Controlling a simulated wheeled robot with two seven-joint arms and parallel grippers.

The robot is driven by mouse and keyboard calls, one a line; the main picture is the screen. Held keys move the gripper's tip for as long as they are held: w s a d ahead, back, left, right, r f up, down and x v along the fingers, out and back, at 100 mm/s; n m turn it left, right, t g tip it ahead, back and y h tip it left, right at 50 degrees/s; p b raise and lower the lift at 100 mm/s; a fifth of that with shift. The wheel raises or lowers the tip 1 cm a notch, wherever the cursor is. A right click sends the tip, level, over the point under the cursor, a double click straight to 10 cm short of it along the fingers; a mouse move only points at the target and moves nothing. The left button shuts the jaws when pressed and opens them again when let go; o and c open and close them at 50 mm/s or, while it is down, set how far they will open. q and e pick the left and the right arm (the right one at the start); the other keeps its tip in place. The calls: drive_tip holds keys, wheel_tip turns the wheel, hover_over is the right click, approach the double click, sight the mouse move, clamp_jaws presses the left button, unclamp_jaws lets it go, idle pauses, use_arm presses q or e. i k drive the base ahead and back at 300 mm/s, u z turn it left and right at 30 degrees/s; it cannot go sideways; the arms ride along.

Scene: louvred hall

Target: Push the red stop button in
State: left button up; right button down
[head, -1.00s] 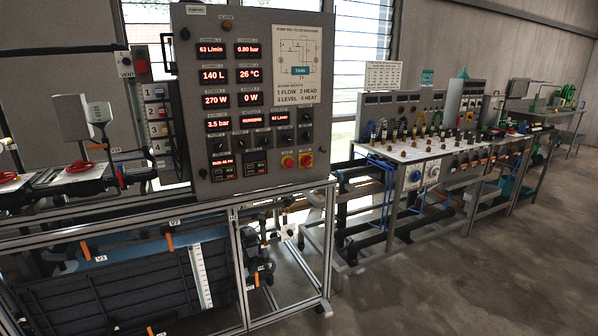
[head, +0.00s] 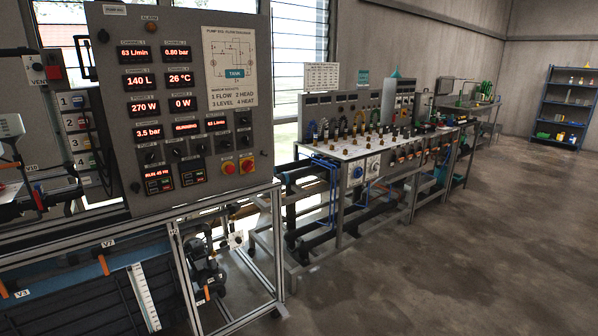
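A grey control panel (head: 190,60) with several lit red displays stands at the left on a metal frame. Low on its right side is a round red button (head: 228,168). Right beside it is a red knob on a yellow square plate (head: 247,163). Both are small, and I cannot read labels on them or tell which is the stop button. One small display near the bottom reads "RUN". Neither of my grippers is in view.
A long bench (head: 362,148) with hoses and fittings runs along the wall to the right of the panel. A blue shelf (head: 563,108) stands at the far right. The concrete floor (head: 450,255) in the middle and right is clear.

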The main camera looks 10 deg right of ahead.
sight(230, 169)
drive_tip(key=z, duration=0.45)
drive_tip(key=i, duration=1.05)
drive_tip(key=u, duration=1.85)
